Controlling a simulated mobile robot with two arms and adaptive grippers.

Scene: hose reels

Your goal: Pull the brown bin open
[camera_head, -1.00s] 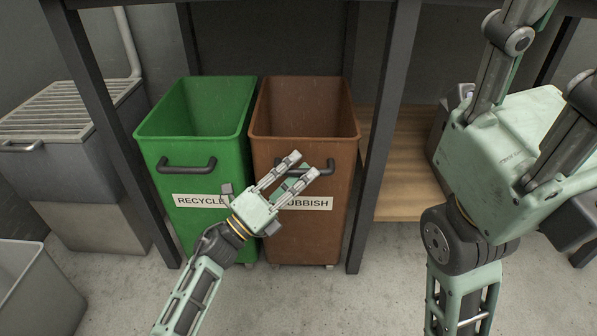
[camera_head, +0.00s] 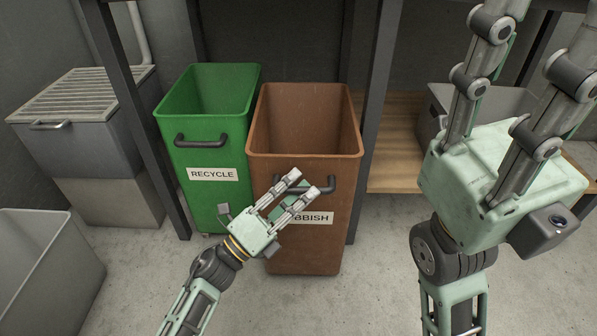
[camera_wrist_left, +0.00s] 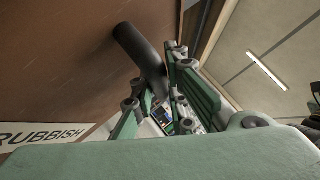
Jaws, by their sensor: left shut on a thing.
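The brown bin (camera_head: 305,125) has a "RUBBISH" label and a dark bar handle (camera_head: 322,188) on its front. It stands forward of the green bin beside it. My left gripper (camera_head: 305,184) is shut on the handle at the bin's front. In the left wrist view the dark handle (camera_wrist_left: 140,50) runs between the fingers, and the brown bin (camera_wrist_left: 60,50) fills the upper left. My right gripper (camera_head: 525,70) is large and near the camera at the right, its fingers pointing up and spread apart, with nothing between them.
The green "RECYCLE" bin (camera_head: 205,125) stands to the left, under the dark frame. A dark post (camera_head: 375,110) is right of the brown bin, by a wooden shelf (camera_head: 395,150). A grey open container (camera_head: 50,265) is at lower left. Floor in front is clear.

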